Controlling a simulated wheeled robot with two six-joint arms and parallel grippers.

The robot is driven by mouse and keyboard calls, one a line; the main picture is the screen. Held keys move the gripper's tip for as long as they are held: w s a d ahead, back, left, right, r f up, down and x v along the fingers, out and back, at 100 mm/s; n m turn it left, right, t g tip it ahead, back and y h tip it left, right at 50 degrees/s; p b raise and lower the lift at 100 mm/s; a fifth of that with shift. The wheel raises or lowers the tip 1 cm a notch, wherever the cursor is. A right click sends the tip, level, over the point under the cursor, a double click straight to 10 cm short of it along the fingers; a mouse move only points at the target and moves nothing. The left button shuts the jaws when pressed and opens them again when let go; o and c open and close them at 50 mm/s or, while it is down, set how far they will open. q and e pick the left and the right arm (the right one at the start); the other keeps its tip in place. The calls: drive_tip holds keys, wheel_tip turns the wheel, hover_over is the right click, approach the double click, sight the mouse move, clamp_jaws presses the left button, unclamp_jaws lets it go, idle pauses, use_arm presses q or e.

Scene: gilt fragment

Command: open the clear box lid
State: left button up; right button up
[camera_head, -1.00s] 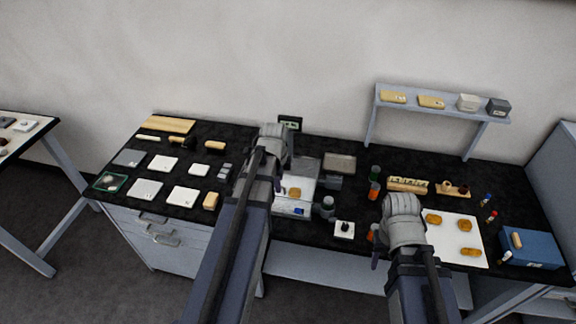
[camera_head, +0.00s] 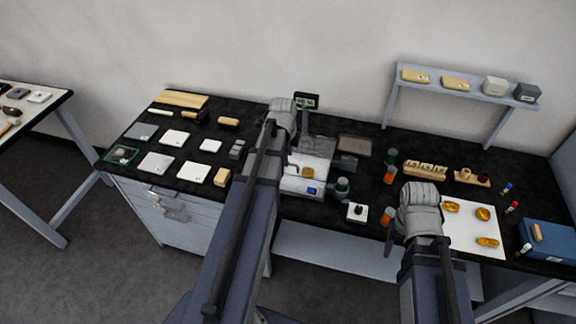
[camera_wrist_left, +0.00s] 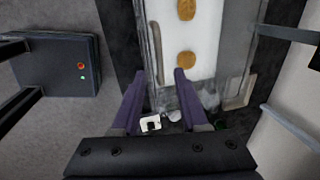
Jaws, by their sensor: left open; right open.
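A pale, partly see-through boxy unit (camera_head: 297,184) stands mid-table in the head view, with a gold piece (camera_head: 307,172) and a blue patch at it. I take it for the clear box; its lid edge is not clear to me. My left arm covers its left side. My right gripper (camera_head: 392,248) is open and seems empty, left of a white sheet (camera_head: 480,241).
Pale tiles (camera_head: 157,162) and a green-edged glass piece (camera_head: 121,155) lie on the left. A blue box (camera_head: 552,240) is at the right. A raised shelf (camera_head: 440,85) stands behind.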

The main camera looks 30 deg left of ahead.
use_arm(q)
drive_tip(key=shift+w+f+b, duration=0.15)
drive_tip(key=shift+f+b, duration=0.35)
drive_tip(key=shift+f, duration=0.25)
drive_tip(key=shift+w+f+b, duration=0.15)
drive_tip(key=shift+f+b, duration=0.3)
drive_tip(key=shift+f, duration=0.25)
use_arm(e)
wheel_tip(320, 180, down, 3)
drive_tip(key=shift+r, duration=0.1)
use_arm(q)
drive_tip(key=shift+r, duration=0.1)
drive_tip(key=shift+c, duration=0.4)
clamp_jaws()
